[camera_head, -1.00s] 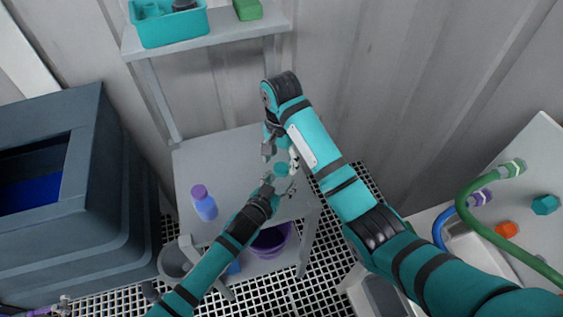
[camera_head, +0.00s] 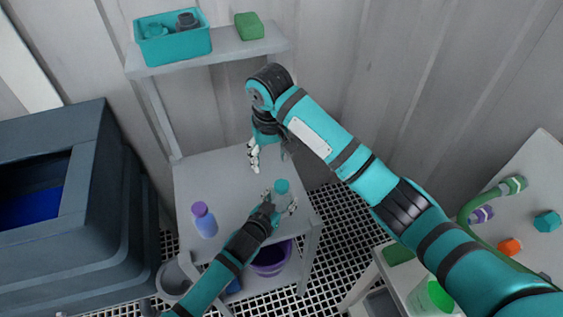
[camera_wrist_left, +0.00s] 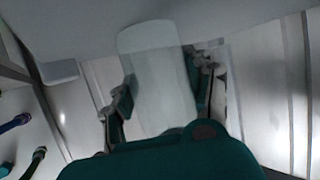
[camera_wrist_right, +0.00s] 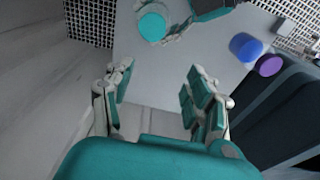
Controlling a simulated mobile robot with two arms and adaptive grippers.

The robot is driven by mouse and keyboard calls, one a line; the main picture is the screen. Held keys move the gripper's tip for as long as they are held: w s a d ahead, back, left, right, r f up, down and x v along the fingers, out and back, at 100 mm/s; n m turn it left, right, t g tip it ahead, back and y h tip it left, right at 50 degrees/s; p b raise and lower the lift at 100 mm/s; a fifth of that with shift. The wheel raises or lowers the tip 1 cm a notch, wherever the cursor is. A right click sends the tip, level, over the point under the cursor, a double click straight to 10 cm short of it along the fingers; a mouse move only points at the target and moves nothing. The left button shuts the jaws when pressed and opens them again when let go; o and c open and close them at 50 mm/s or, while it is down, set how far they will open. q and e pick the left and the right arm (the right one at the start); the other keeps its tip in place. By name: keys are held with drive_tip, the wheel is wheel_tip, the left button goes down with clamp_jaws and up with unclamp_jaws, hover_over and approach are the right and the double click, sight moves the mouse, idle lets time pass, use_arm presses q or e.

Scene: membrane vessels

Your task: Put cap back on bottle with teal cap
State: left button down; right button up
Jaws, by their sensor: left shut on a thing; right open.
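The pale bottle (camera_head: 281,200) stands about upright at the right part of the grey table, and the teal cap (camera_head: 282,186) sits on its top. My left gripper (camera_head: 279,205) is shut around the bottle body. The bottle fills the middle of the left wrist view (camera_wrist_left: 158,75), between the fingers. My right gripper (camera_head: 268,158) is open and empty, above the table behind the bottle and apart from the cap. The right wrist view shows the cap (camera_wrist_right: 152,26) from above, beyond the open right fingers (camera_wrist_right: 155,95); the cap's lower edge is hidden there.
The table (camera_head: 215,175) is bare between. A shelf above holds a teal bin (camera_head: 175,48) and a green block (camera_head: 249,26). A purple bucket (camera_head: 272,260) is below. A dark tank (camera_head: 85,240) stands left.

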sight(282, 184)
drive_tip(key=d+n, duration=0.1)
drive_tip(key=n, duration=0.3)
drive_tip(key=s+d+n, duration=0.1)
drive_tip(key=n, duration=0.4)
drive_tip(key=d+n+g, duration=0.1)
drive_tip(key=n, duration=0.3)
drive_tip(key=shift+s+f+n, duration=0.2)
drive_tip(key=shift+s+n, duration=0.1)
drive_tip(key=shift+s, duration=0.05)
drive_tip(key=shift+f, duration=4.05)
clamp_jaws()
drive_tip(key=shift+o, duration=0.8)
unclamp_jaws()
